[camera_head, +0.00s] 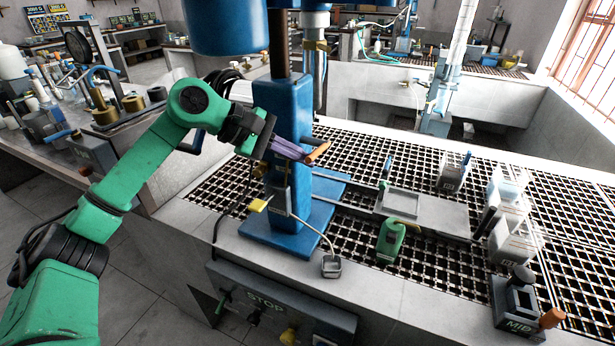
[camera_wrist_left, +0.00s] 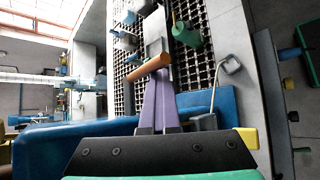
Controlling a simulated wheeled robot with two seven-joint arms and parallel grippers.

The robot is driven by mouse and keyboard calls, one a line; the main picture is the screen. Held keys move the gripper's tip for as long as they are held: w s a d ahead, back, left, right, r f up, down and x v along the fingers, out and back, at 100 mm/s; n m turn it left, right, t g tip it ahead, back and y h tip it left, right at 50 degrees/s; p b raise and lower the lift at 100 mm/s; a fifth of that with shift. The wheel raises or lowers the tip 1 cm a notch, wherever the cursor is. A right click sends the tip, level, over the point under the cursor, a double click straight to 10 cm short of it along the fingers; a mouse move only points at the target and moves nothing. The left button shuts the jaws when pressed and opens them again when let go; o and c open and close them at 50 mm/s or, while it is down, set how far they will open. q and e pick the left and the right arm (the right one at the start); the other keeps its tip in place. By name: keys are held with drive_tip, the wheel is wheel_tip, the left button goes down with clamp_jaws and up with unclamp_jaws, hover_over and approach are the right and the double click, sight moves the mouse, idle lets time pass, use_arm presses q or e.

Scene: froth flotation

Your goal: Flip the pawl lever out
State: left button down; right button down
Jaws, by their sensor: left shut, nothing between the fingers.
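My left gripper (camera_head: 302,156) reaches in from the left, in front of the blue column (camera_head: 284,120). Its purple fingers are together and empty; they also show shut in the left wrist view (camera_wrist_left: 160,80). An orange-brown bar-shaped handle (camera_head: 318,152) is right at the fingertips, and it lies across them in the left wrist view (camera_wrist_left: 147,69). I cannot tell whether the fingers touch it, or whether it is the pawl lever. A yellow tab (camera_head: 258,205) sticks out low on the column's left side; it also shows in the left wrist view (camera_wrist_left: 248,138). My right gripper is out of view.
The column's blue base (camera_head: 275,240) stands on the bench edge beside a black grating (camera_head: 345,240). A green item (camera_head: 390,240) and a grey tray (camera_head: 402,203) are to the right. A STOP panel (camera_head: 280,300) is on the front below. The floor at lower left is clear.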

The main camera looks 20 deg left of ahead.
use_arm(q)
drive_tip(key=shift+w+a+r, duration=0.1)
drive_tip(key=shift+w+r, duration=0.05)
drive_tip(key=shift+r, duration=0.6)
drive_tip(key=f+b+v, duration=0.1)
drive_tip(key=b+v, duration=0.2)
drive_tip(key=v, duration=1)
drive_tip(key=shift+s+a+r, duration=0.25)
drive_tip(key=shift+s+a, duration=0.2)
drive_tip(key=shift+s, duration=0.15)
drive_tip(key=shift+w, duration=0.1)
